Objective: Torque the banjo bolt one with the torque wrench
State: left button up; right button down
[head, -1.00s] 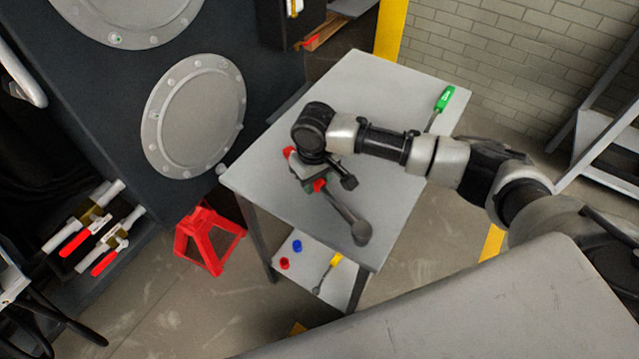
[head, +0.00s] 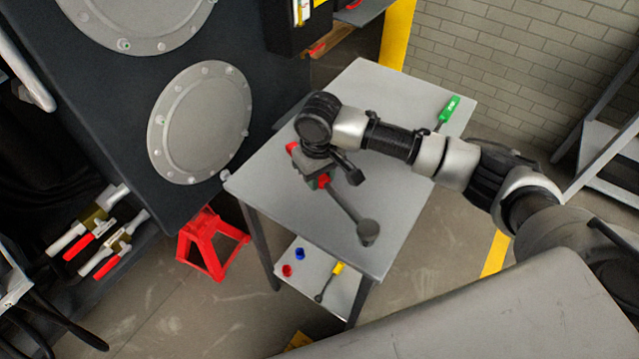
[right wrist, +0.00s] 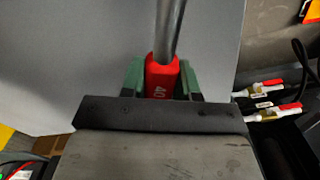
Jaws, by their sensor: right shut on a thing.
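The torque wrench has a red grip marked 40 and a grey metal shaft. My right gripper (right wrist: 161,76) is shut on its red grip (right wrist: 161,82), with a green-lined finger on each side. In the head view the right gripper (head: 313,178) points down over the grey table, and the wrench shaft (head: 346,205) runs toward the lower right to a round head. The wrench seems just above the table top, though the gap is hard to judge. I cannot pick out banjo bolt one. My left gripper is not in view.
The grey table (head: 290,212) also bears a green-handled tool (head: 448,108). Its lower shelf holds a red cap, a blue cap and a yellow-handled tool (head: 330,280). A red jack stand (head: 210,245) and the dark chassis with round covers (head: 200,122) stand left.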

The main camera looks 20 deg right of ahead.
jog(key=s+d+r, duration=0.6)
jog(key=d+r, duration=0.1)
jog(key=d, duration=0.3)
jog(key=shift+s, duration=0.15)
jog(key=c, duration=1.5)
grip_release()
grip_shut()
jog(key=shift+a, duration=0.1)
